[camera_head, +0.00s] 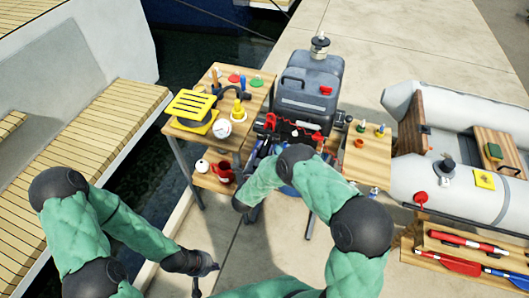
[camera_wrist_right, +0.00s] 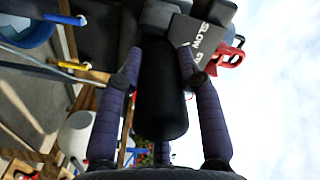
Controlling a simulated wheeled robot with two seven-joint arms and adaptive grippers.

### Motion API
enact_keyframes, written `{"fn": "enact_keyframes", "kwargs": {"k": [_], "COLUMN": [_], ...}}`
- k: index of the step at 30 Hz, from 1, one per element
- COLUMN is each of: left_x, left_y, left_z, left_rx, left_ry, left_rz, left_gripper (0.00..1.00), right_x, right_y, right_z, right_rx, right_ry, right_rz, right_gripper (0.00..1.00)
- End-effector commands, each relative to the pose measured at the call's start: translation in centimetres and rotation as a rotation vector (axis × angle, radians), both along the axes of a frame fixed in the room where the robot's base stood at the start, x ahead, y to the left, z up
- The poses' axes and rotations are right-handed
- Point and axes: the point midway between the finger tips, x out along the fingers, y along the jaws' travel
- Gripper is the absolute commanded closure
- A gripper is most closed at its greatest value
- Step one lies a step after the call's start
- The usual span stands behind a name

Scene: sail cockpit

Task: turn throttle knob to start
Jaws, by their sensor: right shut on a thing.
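The throttle knob (camera_wrist_right: 162,100) is a thick black cylinder in the right wrist view, at the end of a dark tiller. A dark plate (camera_wrist_right: 196,38) with the word "SLOW" and a partly hidden second word is beside its base. My right gripper (camera_wrist_right: 160,66) has its purple-grey padded fingers around the knob, on both sides, shut on it. In the head view my own right arm hides this gripper and the knob. The outboard motor (camera_head: 308,88) is dark grey in that view. My left gripper (camera_head: 203,268) is low, away from the motor; its jaws are too small to read.
A wooden side table (camera_head: 178,127) left of the motor holds a yellow slatted item, a gauge and several small parts. A small wooden shelf (camera_head: 367,160) is on the right. A grey inflatable boat (camera_head: 430,185) lies further right. Dark water (camera_head: 185,50) separates a moored boat from the dock.

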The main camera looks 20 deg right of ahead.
Motion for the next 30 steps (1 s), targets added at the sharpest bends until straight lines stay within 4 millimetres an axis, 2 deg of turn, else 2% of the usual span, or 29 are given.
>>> {"fn": "enact_keyframes", "kwargs": {"k": [9,22,23,25,30], "left_x": [0.01,0.0,0.01,0.0,0.01], "left_y": [0.0,0.0,0.01,0.0,0.01], "left_z": [-0.63,-0.64,-0.64,-0.64,-0.64], "left_rx": [0.0,0.0,0.0,0.0,0.0], "left_ry": [0.0,0.0,0.0,0.0,0.0], "left_rz": [0.0,0.0,0.0,0.0,0.0], "left_gripper": [1.0,1.0,1.0,1.0,1.0], "right_x": [-0.02,-0.01,-0.01,-0.01,-0.01], "right_y": [0.05,0.06,0.06,0.06,0.04], "right_z": [-0.11,-0.06,-0.06,-0.06,-0.03], "right_rx": [0.079,0.087,0.087,0.087,0.087], "right_ry": [-0.051,-0.057,-0.057,-0.057,-0.057], "right_rz": [0.001,0.002,0.002,0.002,0.001], "right_gripper": [0.96,0.96,0.61,0.41,0.4]}}
